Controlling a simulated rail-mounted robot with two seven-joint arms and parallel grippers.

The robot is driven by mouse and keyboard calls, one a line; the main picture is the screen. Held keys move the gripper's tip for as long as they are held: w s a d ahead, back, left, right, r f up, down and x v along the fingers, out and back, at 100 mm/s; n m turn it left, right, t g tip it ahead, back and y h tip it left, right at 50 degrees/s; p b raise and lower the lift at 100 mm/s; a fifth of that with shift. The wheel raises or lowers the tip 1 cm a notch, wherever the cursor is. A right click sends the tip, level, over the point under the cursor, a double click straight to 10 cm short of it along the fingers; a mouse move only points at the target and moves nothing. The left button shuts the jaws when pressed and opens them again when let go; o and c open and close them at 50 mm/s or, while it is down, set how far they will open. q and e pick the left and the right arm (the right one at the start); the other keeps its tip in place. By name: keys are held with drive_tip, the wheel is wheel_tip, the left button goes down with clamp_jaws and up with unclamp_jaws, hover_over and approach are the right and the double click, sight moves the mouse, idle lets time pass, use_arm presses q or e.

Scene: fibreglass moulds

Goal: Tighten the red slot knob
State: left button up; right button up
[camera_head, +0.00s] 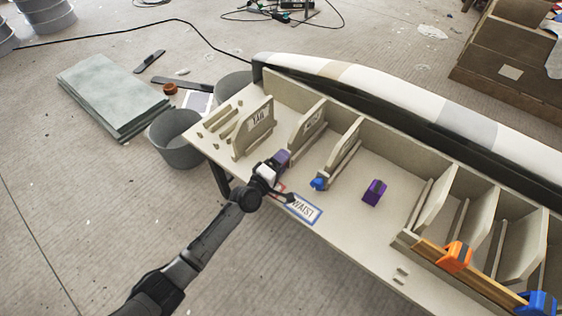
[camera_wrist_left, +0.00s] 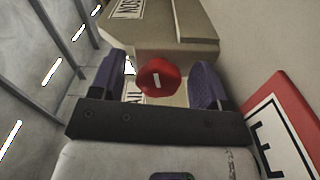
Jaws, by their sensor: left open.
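The red slot knob (camera_wrist_left: 158,77) shows in the left wrist view as a round red cap with a short white mark on its face. It sits in front of a beige mould part. My left gripper (camera_wrist_left: 157,64) is open, with one purple finger pad on each side of the knob and visible gaps between. In the head view my left gripper (camera_head: 280,162) is over the front part of the bench, left of the blue knob (camera_head: 319,184). The red knob is hidden there. My right gripper is in neither view.
A purple block (camera_head: 374,192) is on the beige bench (camera_head: 335,222). An orange clamp (camera_head: 456,256) and a blue clamp (camera_head: 538,303) sit on the right rail. Upright ribs (camera_head: 254,127) stand behind my gripper. A red-bordered label (camera_wrist_left: 281,126) is right of the gripper.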

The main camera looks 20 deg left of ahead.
use_arm(q)
drive_tip(key=p+v, duration=0.5)
drive_tip(key=v, duration=0.8)
drive_tip(key=shift+s, duration=0.35)
drive_tip(key=shift+a, duration=0.1)
